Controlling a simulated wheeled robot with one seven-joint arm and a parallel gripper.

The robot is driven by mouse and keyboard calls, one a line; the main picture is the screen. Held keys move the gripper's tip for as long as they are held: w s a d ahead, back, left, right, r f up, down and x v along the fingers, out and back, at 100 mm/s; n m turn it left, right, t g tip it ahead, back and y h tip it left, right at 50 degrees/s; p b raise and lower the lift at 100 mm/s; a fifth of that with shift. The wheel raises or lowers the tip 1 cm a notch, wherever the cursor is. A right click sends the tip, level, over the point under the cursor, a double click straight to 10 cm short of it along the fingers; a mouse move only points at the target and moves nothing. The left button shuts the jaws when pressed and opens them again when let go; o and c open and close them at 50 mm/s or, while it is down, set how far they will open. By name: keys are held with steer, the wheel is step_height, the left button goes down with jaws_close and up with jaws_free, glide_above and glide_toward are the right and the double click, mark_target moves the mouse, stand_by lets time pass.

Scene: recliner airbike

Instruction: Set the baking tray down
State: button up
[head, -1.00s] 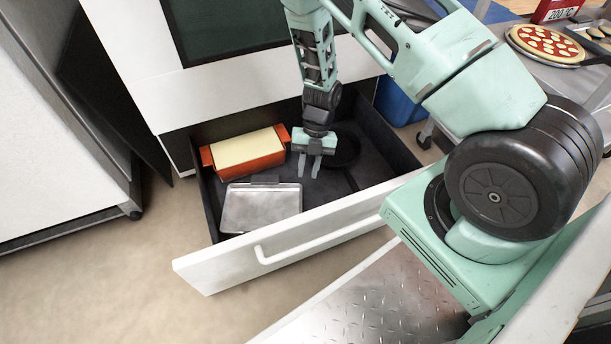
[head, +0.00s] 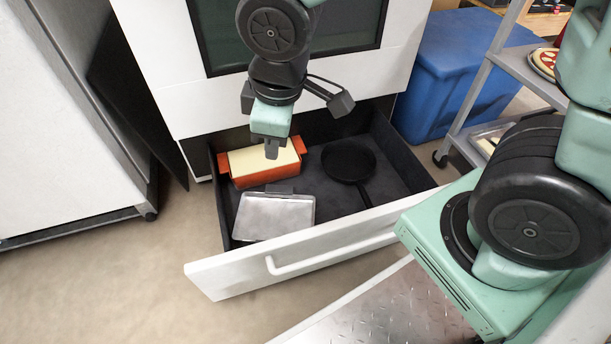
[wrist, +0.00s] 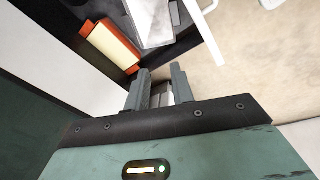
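The baking tray, a flat silver metal tray (head: 275,216), lies in the front left of the open drawer. It also shows at the top of the wrist view (wrist: 157,22). My gripper (head: 271,154) points down over the back left of the drawer, in front of the orange dish in the picture and apart from the tray. In the wrist view the fingers (wrist: 160,76) stand apart with nothing held between them.
An orange dish with a cream top (head: 262,164) and a black frying pan (head: 348,160) are in the drawer. The white drawer front (head: 318,258) with its handle (head: 330,255) sticks out. A blue bin (head: 455,75) and a metal rack (head: 480,85) stand to the right.

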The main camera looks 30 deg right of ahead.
steer(key=s+a+r+m+g, duration=0.1)
steer(key=s+r+m+g, duration=0.1)
steer(key=s, duration=1)
steer(key=shift+a+r+m, duration=0.15)
steer(key=shift+r+m, duration=0.35)
steer(key=shift+m, duration=0.1)
